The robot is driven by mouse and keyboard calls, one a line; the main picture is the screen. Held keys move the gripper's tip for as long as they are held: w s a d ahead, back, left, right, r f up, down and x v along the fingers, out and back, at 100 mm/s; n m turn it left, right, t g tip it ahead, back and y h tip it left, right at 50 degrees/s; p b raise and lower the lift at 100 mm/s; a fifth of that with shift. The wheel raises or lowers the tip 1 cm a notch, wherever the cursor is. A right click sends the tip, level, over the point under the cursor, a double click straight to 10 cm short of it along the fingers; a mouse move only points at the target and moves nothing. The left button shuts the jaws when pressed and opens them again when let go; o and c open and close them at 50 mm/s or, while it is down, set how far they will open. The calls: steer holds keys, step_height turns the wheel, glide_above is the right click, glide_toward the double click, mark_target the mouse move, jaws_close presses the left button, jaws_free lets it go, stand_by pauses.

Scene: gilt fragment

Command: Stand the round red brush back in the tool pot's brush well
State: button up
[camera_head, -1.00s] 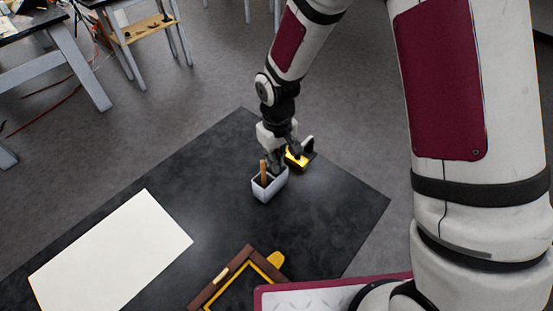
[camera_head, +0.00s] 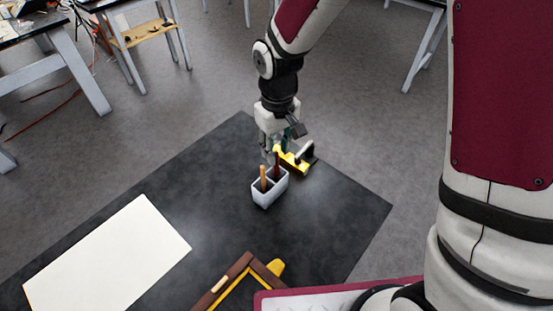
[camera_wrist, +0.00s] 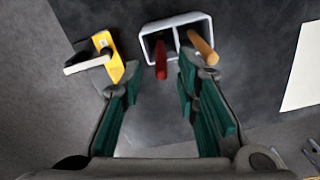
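The pale grey tool pot (camera_head: 270,199) stands on the dark mat and has two compartments. The red brush (camera_head: 276,163) stands in one compartment, leaning slightly; in the wrist view the red brush (camera_wrist: 160,60) rises from the left compartment of the pot (camera_wrist: 176,19). An orange-tan wooden handle (camera_wrist: 203,48) stands in the right compartment. My gripper (camera_wrist: 160,82) is open, its green-padded fingers apart on either side of the red brush's near end, with gaps showing. In the head view my gripper (camera_head: 280,147) is just above and behind the pot. The brush's lower end is hidden.
A yellow and black tool (camera_wrist: 112,57) lies close beside the pot, left in the wrist view. A white sheet (camera_head: 108,258) lies on the dark mat (camera_head: 325,215). A brown and gold frame (camera_head: 236,272) lies at the front. The mat right of the pot is clear.

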step_height(320, 180, up, 6)
steer(key=shift+f, duration=0.25)
steer(key=shift+d+r, duration=0.25)
steer(key=shift+r, duration=0.1)
steer(key=s+d+r+m+t, duration=0.3)
steer(key=s+d+r, duration=0.2)
steer(key=d+r, duration=0.55)
steer(key=s+d+r+m+t, duration=0.1)
steer(key=s+d+r, duration=0.1)
steer(key=s, duration=0.4)
steer(key=s+d+r+m+t, duration=0.1)
steer(key=s+d+r+m, duration=0.1)
steer(key=s+r, duration=0.3)
steer(key=shift+s+d+r+t, duration=0.3)
steer(key=shift+s+d, duration=0.15)
steer(key=shift+s, duration=0.2)
